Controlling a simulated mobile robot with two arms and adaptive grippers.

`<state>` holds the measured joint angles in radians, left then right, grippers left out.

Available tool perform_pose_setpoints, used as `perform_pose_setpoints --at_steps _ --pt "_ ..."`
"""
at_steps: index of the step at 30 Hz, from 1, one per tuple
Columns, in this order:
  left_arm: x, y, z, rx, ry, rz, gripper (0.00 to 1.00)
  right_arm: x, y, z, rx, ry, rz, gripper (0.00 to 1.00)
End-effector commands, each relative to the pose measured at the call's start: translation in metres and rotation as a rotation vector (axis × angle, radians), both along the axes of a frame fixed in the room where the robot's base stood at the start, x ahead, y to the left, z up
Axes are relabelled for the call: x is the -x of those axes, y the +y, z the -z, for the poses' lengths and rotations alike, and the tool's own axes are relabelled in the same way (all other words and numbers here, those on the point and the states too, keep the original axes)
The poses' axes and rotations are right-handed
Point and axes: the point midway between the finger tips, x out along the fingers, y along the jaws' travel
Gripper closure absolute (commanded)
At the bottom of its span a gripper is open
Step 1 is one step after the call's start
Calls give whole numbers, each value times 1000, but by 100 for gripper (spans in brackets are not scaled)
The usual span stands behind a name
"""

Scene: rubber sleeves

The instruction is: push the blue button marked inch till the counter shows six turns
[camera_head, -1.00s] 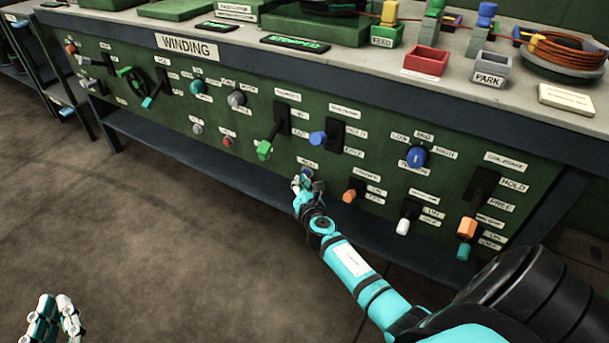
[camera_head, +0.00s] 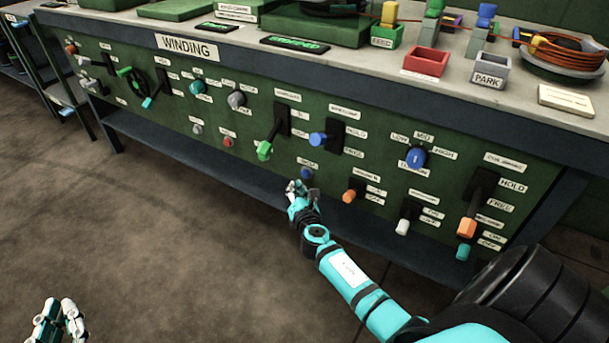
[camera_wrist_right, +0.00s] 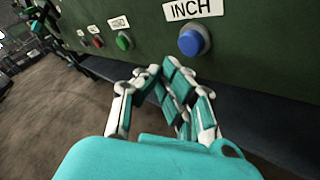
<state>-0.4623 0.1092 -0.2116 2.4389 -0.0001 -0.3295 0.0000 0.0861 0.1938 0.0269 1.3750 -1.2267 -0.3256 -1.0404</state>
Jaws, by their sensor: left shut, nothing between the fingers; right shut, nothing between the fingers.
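The blue button (camera_wrist_right: 194,41) sits on the green panel under the label INCH (camera_wrist_right: 193,8) in the right wrist view. In the head view the blue button (camera_head: 306,173) shows low in the middle of the panel. My right gripper (camera_head: 296,187) is shut and empty, just below and in front of the button, with a gap between them. In the wrist view the right gripper (camera_wrist_right: 160,72) is below and left of the button. My left gripper (camera_head: 60,305) is shut and empty at the lower left, far from the panel. The counter's number is not readable; a display (camera_head: 295,43) glows green on the bench top.
The bench top holds a red bin (camera_head: 426,61). The floor before the panel is free.

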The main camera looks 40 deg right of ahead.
Motion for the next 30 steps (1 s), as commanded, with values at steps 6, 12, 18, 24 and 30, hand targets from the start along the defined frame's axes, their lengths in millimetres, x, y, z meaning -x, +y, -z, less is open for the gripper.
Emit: perform_pose_setpoints --at_steps 6,12,18,24,30 --pt "1 1 7 -10 41 -3 100 9 22 0 -2 1 -1 100" --pt "2 2 12 -15 63 -4 100 14 35 0 -1 0 0 100" --pt "2 2 12 -15 64 -4 100 14 35 0 -1 0 0 100" --pt "2 2 12 -15 63 -5 100 14 35 0 -1 0 0 100" --pt "0 3 11 -20 57 -4 100 19 42 -4 -74 -28 -4 100"
